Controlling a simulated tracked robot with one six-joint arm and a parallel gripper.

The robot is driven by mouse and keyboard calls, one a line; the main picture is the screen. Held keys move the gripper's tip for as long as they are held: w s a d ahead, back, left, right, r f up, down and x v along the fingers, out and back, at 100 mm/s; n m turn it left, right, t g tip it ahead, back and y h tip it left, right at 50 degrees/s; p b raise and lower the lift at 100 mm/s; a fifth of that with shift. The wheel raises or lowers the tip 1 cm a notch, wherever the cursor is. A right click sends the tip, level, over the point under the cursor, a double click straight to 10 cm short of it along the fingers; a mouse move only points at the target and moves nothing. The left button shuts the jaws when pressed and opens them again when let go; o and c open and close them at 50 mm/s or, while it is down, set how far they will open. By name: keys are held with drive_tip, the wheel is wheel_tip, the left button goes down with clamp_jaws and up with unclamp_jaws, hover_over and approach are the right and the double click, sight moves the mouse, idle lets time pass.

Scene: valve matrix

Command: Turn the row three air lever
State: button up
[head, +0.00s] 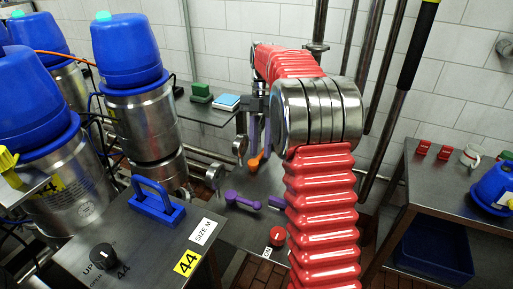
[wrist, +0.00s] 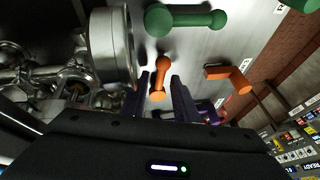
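An orange lever with rounded ends (wrist: 164,64) is on the grey panel in the wrist view. The fingers of my gripper (wrist: 159,77) are open on either side of it, with gaps visible. In the head view my gripper (head: 257,148) points down over an orange lever (head: 255,161), partly hidden by the fingers. A second, bent orange lever (wrist: 232,77) is to the right in the wrist view. A green lever (wrist: 187,18) is above. In the head view, purple levers (head: 243,202) are lower on the panel. I cannot read which lever is row three air.
A large steel fitting (wrist: 108,45) is close left of my gripper in the wrist view. In the head view, blue-topped steel canisters (head: 126,55) stand at left, a red knob (head: 277,236) sits low on the panel, and a side table (head: 440,190) stands at right.

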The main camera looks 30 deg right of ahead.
drive_tip(key=shift+r, duration=0.1)
drive_tip(key=shift+v, duration=3.65)
drive_tip(key=shift+c, duration=0.2)
